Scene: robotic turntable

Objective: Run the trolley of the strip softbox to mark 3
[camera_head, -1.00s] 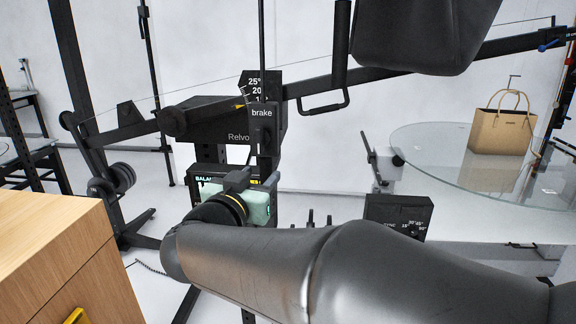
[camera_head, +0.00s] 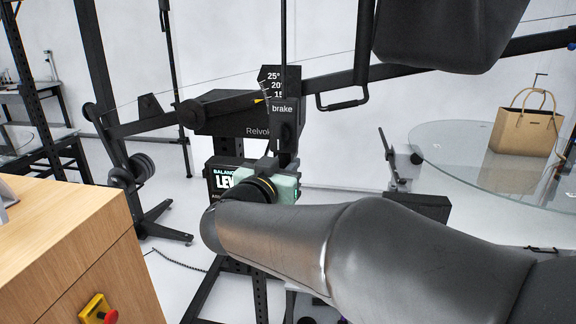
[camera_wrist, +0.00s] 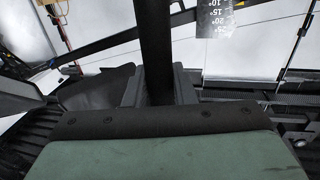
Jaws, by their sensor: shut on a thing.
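The strip softbox (camera_head: 450,35) is a large black body at the top right of the head view, cut off by the frame. It is next to a long dark boom (camera_head: 370,75) that slopes up to the right. A thin black rod (camera_head: 284,45) hangs down to a block labelled "brake" (camera_head: 283,112). My gripper (camera_head: 282,163) is just below that label. In the wrist view my gripper (camera_wrist: 158,88) is shut around a black upright bar (camera_wrist: 156,45). I cannot make out the trolley's wheels or mark 3.
A wooden cabinet (camera_head: 75,225) with a red button (camera_head: 110,316) stands at the left. Counterweights (camera_head: 130,170) sit low on the boom's stand. A glass turntable (camera_head: 470,165) with a tan bag (camera_head: 524,132) is at the right. My arm hides much of the floor.

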